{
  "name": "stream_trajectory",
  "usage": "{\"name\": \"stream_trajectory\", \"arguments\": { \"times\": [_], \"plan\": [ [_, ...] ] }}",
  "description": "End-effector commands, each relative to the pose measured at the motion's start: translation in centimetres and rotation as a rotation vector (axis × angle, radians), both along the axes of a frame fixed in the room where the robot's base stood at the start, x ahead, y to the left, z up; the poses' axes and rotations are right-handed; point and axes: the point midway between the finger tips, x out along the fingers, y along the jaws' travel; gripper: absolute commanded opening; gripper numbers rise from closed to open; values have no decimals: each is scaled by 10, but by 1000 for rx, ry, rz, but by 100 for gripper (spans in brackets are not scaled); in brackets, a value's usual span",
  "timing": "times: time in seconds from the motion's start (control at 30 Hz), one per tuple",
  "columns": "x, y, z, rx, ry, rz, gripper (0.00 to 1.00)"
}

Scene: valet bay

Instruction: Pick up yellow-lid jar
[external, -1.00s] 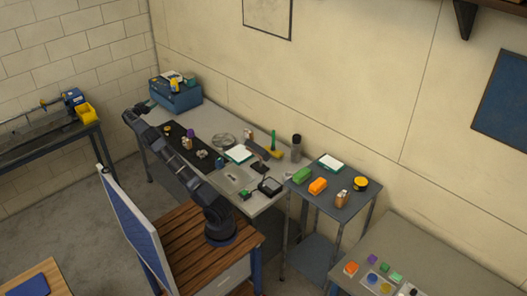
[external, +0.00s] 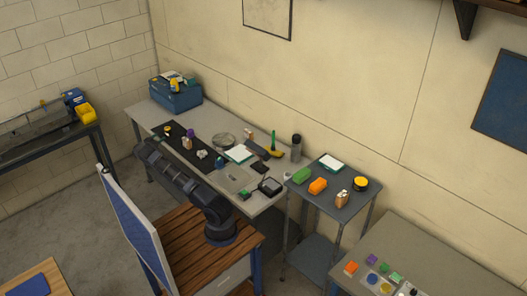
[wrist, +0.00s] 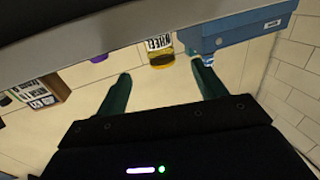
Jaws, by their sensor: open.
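The yellow-lid jar (wrist: 161,44) has a dark, lettered label and shows upside down in the wrist view, its yellow lid toward the bottom of the picture. It appears to be the small yellow-topped jar (external: 167,130) at the far end of the black mat (external: 180,136) in the external view. My gripper (wrist: 162,70) is open and empty, its two green fingers spread apart. The jar appears beyond and between the fingertips, not touched. In the external view my gripper cannot be made out clearly at the arm's end.
A blue toolbox (wrist: 235,30) stands close beside the jar; it also shows in the external view (external: 177,96). A purple-topped item (external: 191,133) and a small box (wrist: 40,90) are nearby. A black-and-yellow round item (external: 361,184) sits on the side table.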

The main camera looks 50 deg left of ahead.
Motion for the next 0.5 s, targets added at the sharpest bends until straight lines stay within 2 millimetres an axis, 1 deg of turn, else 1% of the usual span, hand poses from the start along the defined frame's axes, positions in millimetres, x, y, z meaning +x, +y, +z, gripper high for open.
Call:
{"name": "stream_trajectory", "arguments": {
  "times": [0.17,0.3,0.4,0.5],
  "plan": [
    [17,4,1,2,1,-1,70],
    [37,9,1,2,1,-1,70],
    [48,12,1,2,1,-1,70],
    [54,14,1,1,0,-1,70]
  ]
}}
